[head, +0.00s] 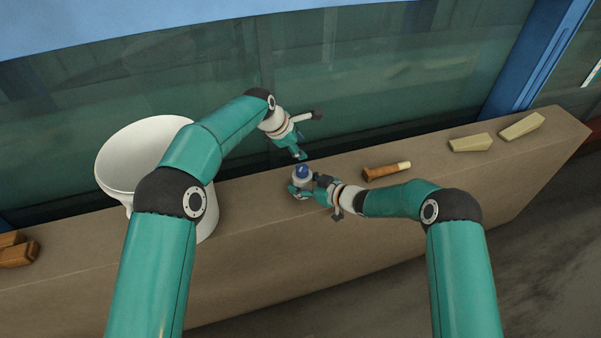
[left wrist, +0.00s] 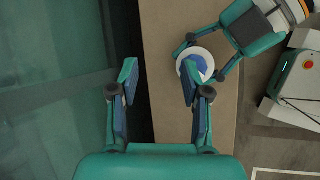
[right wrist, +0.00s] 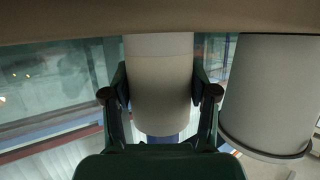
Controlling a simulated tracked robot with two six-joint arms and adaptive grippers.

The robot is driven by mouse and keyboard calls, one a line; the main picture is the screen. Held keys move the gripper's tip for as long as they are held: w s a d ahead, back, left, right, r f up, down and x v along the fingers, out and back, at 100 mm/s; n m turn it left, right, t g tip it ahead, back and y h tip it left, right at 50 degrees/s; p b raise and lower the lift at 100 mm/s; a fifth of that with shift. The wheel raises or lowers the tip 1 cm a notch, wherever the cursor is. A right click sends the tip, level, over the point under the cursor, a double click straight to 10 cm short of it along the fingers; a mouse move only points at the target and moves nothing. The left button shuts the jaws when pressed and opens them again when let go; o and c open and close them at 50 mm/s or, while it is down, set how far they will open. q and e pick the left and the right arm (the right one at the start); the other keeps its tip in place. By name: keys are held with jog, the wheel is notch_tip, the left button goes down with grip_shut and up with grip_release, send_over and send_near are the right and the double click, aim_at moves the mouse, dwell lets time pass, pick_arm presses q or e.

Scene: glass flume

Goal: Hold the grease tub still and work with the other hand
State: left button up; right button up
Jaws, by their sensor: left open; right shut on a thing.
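The grease tub (head: 301,183) is a small white tub with a blue top. It stands on the brown ledge beside the flume glass. My right gripper (head: 309,186) is shut around the tub's sides. In the right wrist view the tub (right wrist: 160,85) fills the space between the fingers (right wrist: 160,95). My left gripper (head: 300,152) is open and empty, above and behind the tub. In the left wrist view its fingers (left wrist: 158,85) are apart, and the tub's blue top (left wrist: 198,66) shows partly behind the right-hand finger.
A large white bucket (head: 118,160) stands on the ledge (head: 260,235) at left, partly hidden by my left arm. Two pale wedges (head: 471,143) lie farther right, and brown blocks (head: 17,254) at far left. The glass (head: 340,80) runs behind.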

pick_arm(q)
notch_tip(320, 180, down, 3)
jog(key=w+d+m+t, duration=0.1)
jog(key=w+m+t, duration=0.2)
jog(key=m, duration=0.2)
jog(key=m+t, duration=1)
jog(key=m, duration=0.7)
send_near(300, 174)
jog(key=x, duration=1)
jog(key=shift+w+d, duration=0.2)
jog(key=shift+w, duration=0.1)
